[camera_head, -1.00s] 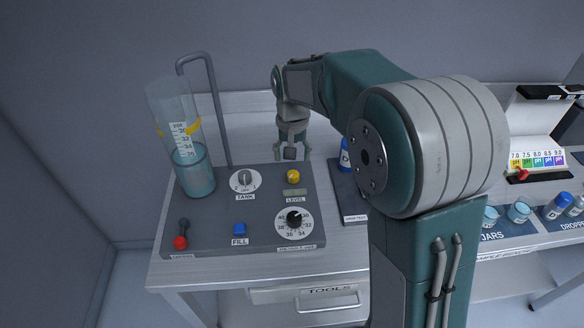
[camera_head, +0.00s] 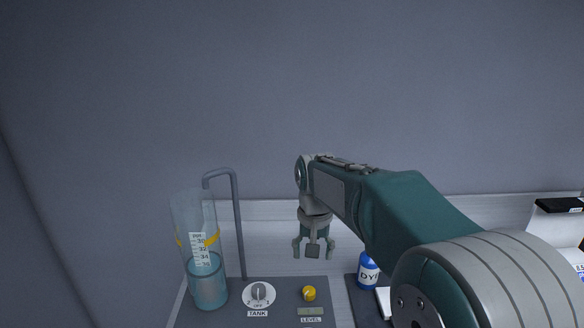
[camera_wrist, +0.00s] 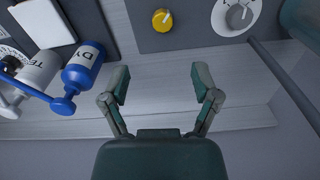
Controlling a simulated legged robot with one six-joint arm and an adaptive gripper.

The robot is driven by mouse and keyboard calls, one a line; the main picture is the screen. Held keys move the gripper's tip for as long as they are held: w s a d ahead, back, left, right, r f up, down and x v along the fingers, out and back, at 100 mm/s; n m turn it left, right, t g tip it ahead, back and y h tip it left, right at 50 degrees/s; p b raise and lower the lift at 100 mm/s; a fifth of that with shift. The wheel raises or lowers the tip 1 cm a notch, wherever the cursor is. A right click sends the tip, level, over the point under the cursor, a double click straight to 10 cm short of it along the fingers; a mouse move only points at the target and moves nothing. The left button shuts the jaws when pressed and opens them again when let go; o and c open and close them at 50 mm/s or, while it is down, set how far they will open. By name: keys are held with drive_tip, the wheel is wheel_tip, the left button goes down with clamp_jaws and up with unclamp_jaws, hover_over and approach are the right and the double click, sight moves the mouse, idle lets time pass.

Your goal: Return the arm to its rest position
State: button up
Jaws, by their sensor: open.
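My gripper (camera_head: 313,250) hangs down from my arm, above the bench behind the panel. Its fingers are spread and nothing is between them. In the wrist view my gripper (camera_wrist: 160,85) is also open and empty, with bare bench beyond it. The arm's large shoulder joint fills the lower right of the head view.
A grey panel (camera_head: 240,310) holds a tank dial (camera_head: 259,296), a yellow knob (camera_head: 309,293) and a clear cylinder (camera_head: 207,280) with blue liquid. A bent pipe (camera_head: 239,225) stands beside the cylinder. A blue dye bottle (camera_head: 368,271) stands right of the panel.

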drive_tip(key=s+d+r+t, duration=0.2)
drive_tip(key=s+d+r, duration=0.1)
drive_tip(key=s, duration=0.4)
drive_tip(key=s+d+r+t, duration=0.1)
drive_tip(key=s+d+r, duration=0.1)
drive_tip(key=s+d, duration=0.3)
drive_tip(key=s+d+f+n+t, duration=0.1)
drive_tip(key=s+f+t, duration=0.1)
drive_tip(key=s, duration=1)
drive_tip(key=shift+s+d+f, duration=0.15)
drive_tip(key=shift+d+f, duration=0.15)
drive_tip(key=shift+f, duration=0.05)
drive_tip(key=shift+r, duration=0.1)
drive_tip(key=n+g, duration=0.5)
drive_tip(key=n, duration=0.8)
hover_over(309, 290)
wheel_tip(309, 290, down, 4)
drive_tip(key=shift+m, duration=0.3)
wheel_tip(309, 290, down, 11)
drive_tip(key=shift+f, duration=0.1)
